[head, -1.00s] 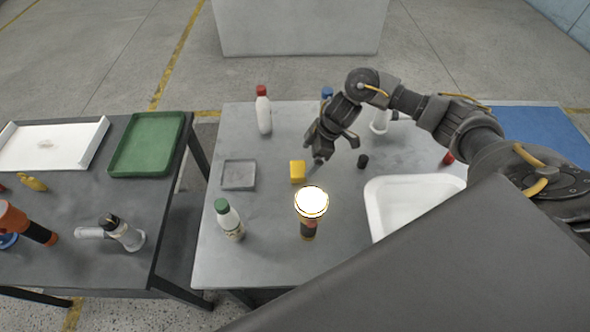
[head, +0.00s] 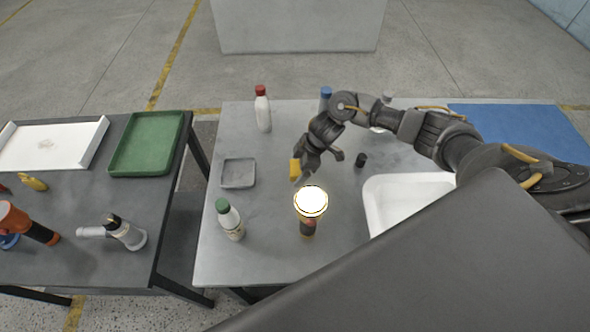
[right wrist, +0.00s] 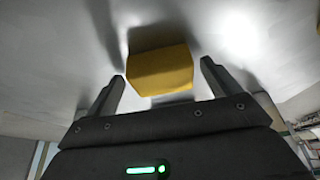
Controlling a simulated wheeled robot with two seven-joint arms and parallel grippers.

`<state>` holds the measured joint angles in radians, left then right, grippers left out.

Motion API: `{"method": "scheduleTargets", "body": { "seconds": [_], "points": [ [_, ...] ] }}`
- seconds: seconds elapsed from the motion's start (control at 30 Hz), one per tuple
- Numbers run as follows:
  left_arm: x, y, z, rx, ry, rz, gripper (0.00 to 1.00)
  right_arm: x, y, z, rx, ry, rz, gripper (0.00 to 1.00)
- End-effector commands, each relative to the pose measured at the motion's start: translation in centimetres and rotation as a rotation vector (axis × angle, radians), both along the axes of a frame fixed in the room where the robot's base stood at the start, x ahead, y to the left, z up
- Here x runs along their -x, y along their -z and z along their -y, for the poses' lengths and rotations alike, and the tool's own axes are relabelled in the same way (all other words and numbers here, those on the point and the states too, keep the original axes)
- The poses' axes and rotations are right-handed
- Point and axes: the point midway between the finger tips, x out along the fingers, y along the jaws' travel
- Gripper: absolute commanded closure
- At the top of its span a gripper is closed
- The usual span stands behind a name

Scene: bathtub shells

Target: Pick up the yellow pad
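The yellow pad (head: 295,167) is a small block on the grey table, near its middle. My right gripper (head: 316,168) is low over the table, just to the right of the pad. Part of the pad's right side is close against a finger in the head view. In the right wrist view the pad (right wrist: 160,70) lies ahead, between the two spread fingers (right wrist: 163,76), with gaps on both sides. The right gripper is open and holds nothing. My left gripper is not in view.
A lit flashlight (head: 308,226) stands close in front of the pad. A small grey tray (head: 239,173) is left of it, and a green-capped bottle (head: 230,220) front left. A black cap (head: 361,160) and white tub (head: 375,205) are to the right.

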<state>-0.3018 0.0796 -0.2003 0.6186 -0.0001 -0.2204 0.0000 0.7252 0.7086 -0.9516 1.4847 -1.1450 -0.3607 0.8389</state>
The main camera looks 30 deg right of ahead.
Motion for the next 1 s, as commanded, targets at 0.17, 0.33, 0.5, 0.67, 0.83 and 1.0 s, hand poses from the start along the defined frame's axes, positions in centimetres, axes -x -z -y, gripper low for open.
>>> {"method": "scheduleTargets", "body": {
  "seconds": [0.17,0.33,0.5,0.67,0.83,1.0],
  "points": [
    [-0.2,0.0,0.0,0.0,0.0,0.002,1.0,0.0,0.0,0.0,0.0,0.0,0.0,0.34],
    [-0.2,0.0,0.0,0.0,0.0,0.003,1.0,0.0,0.0,0.0,0.0,0.0,0.0,0.57],
    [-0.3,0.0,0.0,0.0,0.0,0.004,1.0,0.0,0.0,0.0,0.0,0.0,0.0,0.59],
    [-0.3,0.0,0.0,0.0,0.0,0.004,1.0,-0.1,-0.8,0.0,0.0,-0.001,0.002,0.59],
    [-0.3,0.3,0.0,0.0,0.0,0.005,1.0,-0.2,-3.8,0.0,-0.002,-0.003,0.006,0.59],
    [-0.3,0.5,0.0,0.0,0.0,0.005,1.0,-0.1,-7.1,0.0,-0.001,-0.003,0.005,0.59]
  ]
}}
